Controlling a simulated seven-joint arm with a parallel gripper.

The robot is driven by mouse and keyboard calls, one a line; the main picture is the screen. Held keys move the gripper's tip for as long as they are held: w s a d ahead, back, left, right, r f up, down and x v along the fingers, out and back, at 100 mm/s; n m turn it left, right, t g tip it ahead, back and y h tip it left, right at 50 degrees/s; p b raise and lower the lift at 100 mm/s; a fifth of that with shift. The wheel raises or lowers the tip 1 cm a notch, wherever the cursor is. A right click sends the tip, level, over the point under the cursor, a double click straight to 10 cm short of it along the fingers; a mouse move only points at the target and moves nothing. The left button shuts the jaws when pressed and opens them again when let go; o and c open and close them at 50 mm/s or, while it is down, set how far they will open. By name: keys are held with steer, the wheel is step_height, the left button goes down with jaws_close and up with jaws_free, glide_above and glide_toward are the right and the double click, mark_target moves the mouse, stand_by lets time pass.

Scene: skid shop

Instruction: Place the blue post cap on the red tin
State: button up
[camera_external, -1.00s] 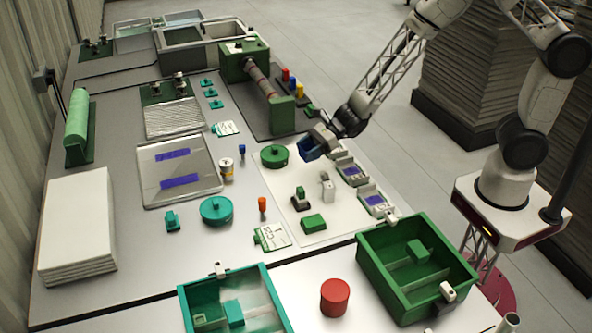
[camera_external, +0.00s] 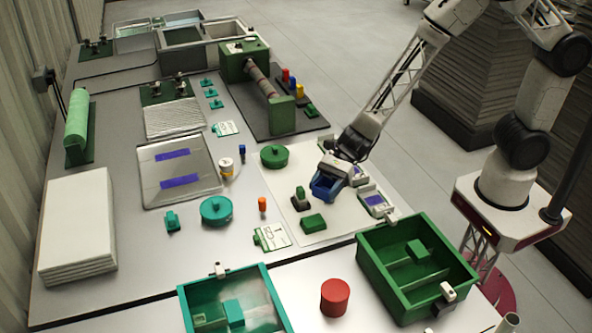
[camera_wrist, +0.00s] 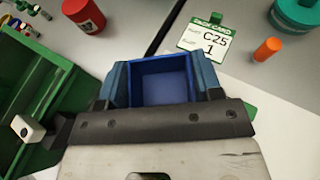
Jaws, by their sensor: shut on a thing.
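The blue post cap (camera_wrist: 162,82), a hollow square piece, is held between the fingers of my gripper (camera_external: 326,186). In the wrist view my gripper (camera_wrist: 158,84) has one finger on each side of the cap. In the external view the cap is hard to tell apart from the blue fingertips. The red tin (camera_external: 335,297) stands upright on the near bench, between the teal bin and the green bin. The tin also shows at the top left of the wrist view (camera_wrist: 84,16). My gripper is above the white mat, apart from the tin.
A green bin (camera_external: 367,260) stands right of the tin and a teal bin (camera_external: 190,308) left of it. Bare bench surrounds the tin.

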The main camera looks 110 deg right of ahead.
steer(key=s+a+n+g+y, duration=0.1)
steer(key=s+a+n+g, duration=0.1)
steer(key=a, duration=0.6)
steer(key=s+a+r+n+g+y, duration=0.1)
steer(key=a+n+g+y, duration=0.1)
steer(key=a, duration=0.7)
steer(key=s+a+n+g+y, duration=0.2)
steer(key=a+n, duration=0.1)
steer(key=a, duration=0.5)
steer(key=shift+s+a+r+g, duration=0.2)
steer(key=shift+s+a+g, duration=0.1)
steer(key=shift+a, duration=0.05)
steer(key=shift+w, duration=0.1)
glide_above(333, 286)
steer(key=s, duration=0.1)
steer(key=shift+d+f, duration=0.15)
steer(key=shift+f, duration=0.55)
steer(key=shift+w, duration=0.1)
steer(key=shift+w+f, duration=0.1)
steer(key=shift+w, duration=0.1)
steer(key=shift+w+f, duration=0.1)
steer(key=shift+f, duration=1.65)
